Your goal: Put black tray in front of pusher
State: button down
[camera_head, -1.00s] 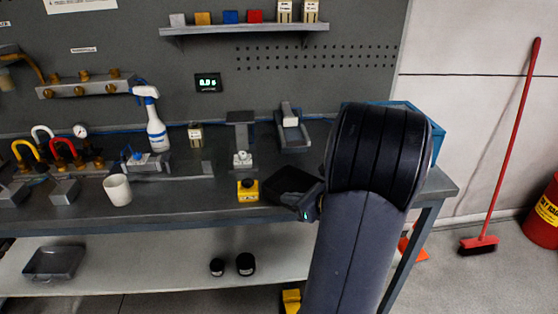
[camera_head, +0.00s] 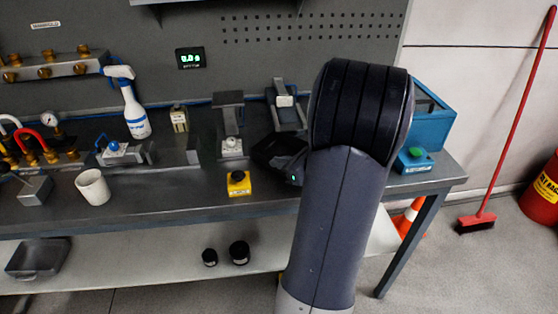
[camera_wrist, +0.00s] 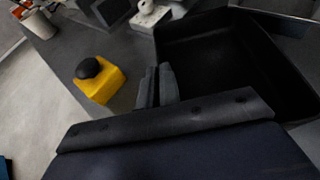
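The black tray (camera_head: 272,150) is at the bench's right half, partly hidden by my arm. In the wrist view the open tray (camera_wrist: 205,28) fills the upper right and looks empty. My gripper (camera_head: 296,168) is at the tray's near right side. In the wrist view my gripper's fingers (camera_wrist: 157,74) are close together at the tray's wall and appear shut on it. A grey device with a pale block (camera_head: 284,101), possibly the pusher, stands just behind the tray. I cannot tell whether the tray touches the bench.
A yellow box with a black knob (camera_head: 238,184) sits left of the tray. A grey stand with a white fitting (camera_head: 231,146) is behind it. A blue bin (camera_head: 432,118) and a green-button box (camera_head: 414,160) are to the right. A white mug (camera_head: 92,187) stands left.

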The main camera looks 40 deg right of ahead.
jog(key=c, duration=2.1)
grip_release()
jog(key=shift+f, duration=0.2)
jog(key=o, duration=0.5)
jog(key=shift+r, duration=0.1)
jog(key=shift+c, duration=0.2)
